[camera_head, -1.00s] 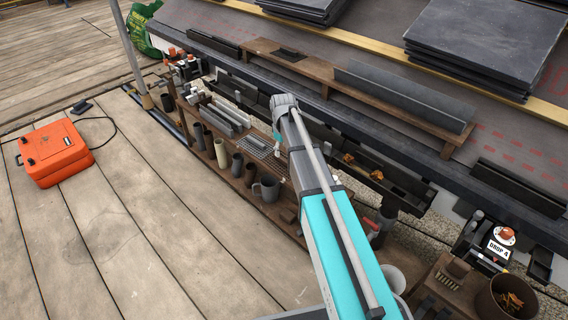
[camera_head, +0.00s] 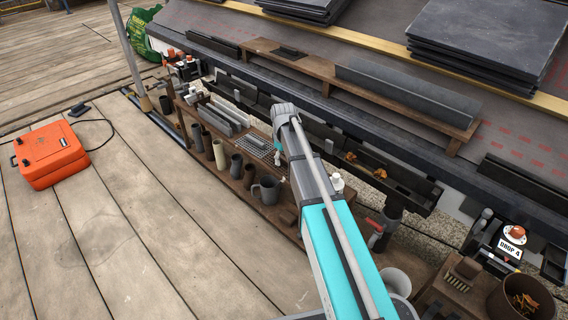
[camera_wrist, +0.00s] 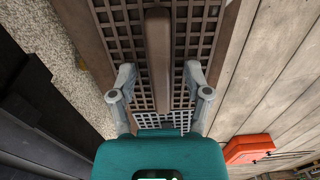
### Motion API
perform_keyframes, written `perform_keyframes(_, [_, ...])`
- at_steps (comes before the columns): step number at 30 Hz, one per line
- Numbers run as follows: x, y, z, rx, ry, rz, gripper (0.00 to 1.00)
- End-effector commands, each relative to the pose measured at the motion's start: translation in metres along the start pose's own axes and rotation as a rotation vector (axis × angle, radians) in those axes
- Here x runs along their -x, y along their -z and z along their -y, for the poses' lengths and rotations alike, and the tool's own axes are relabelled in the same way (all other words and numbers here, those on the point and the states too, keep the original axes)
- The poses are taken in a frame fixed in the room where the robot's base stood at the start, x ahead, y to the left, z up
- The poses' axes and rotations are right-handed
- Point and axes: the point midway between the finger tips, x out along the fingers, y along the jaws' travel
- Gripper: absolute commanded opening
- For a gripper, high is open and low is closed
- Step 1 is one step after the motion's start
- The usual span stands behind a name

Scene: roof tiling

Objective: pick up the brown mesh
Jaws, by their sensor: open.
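A brown mesh (camera_wrist: 122,33), a grid of square holes, lies below my gripper in the wrist view, with a solid brown bar (camera_wrist: 157,60) along its middle. My gripper (camera_wrist: 160,82) is open, its two fingers apart on either side of the bar and over the mesh. No contact can be made out. A greyer grid (camera_wrist: 160,119) shows nearer the palm; I cannot tell whether it is a separate piece.
Several cups, including a grey mug (camera_head: 267,190), stand along the low wooden shelf. Dark gutters (camera_head: 395,187) run beside it below the roof edge. An orange case (camera_head: 50,155) sits on the open plank deck. A brown pot (camera_head: 522,298) stands at lower right.

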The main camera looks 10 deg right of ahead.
Motion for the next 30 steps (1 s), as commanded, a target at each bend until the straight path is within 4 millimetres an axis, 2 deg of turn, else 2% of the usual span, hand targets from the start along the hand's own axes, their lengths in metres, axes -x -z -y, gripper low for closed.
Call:
perform_keyframes(13, [0.0003, 0.0001, 0.0003, 0.0, 0.0, 0.0, 0.61])
perform_keyframes(23, [0.0003, 0.0002, 0.0004, 0.001, 0.0, 0.0, 0.0])
perform_keyframes(30, [0.0002, 0.0003, 0.0004, 0.001, 0.0, 0.0, 0.0])
